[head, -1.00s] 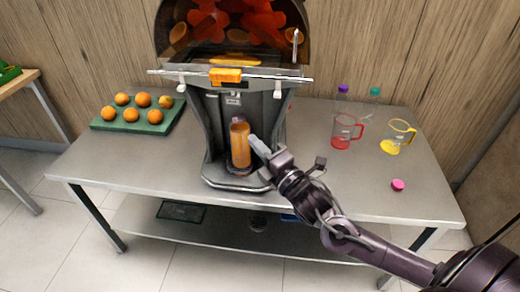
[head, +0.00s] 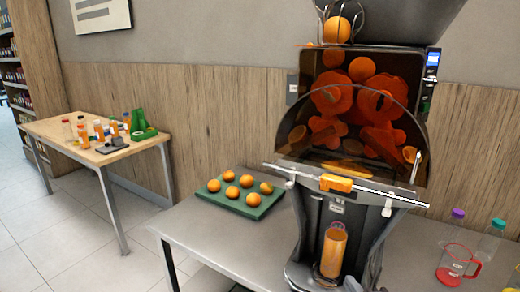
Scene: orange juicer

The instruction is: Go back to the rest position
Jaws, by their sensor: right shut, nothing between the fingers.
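The orange juicer (head: 362,122) stands on the grey metal table (head: 215,238), with whole oranges at its top and red parts behind its dark window. An orange-filled bottle (head: 333,252) stands upright in the juicer's lower bay, under the spout. Only a small grey tip of my right gripper (head: 352,285) shows at the bottom edge, just right of the bottle's foot. It is shut and holds nothing; the rest of it is cut off by the frame. My left gripper is out of view.
A green tray (head: 240,208) of several oranges lies left of the juicer. A red-handled jug (head: 455,265) and capped bottles (head: 490,243) stand at right. A wooden table (head: 85,150) with bottles and a green crate (head: 141,125) stands at far left. Open floor lies between the tables.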

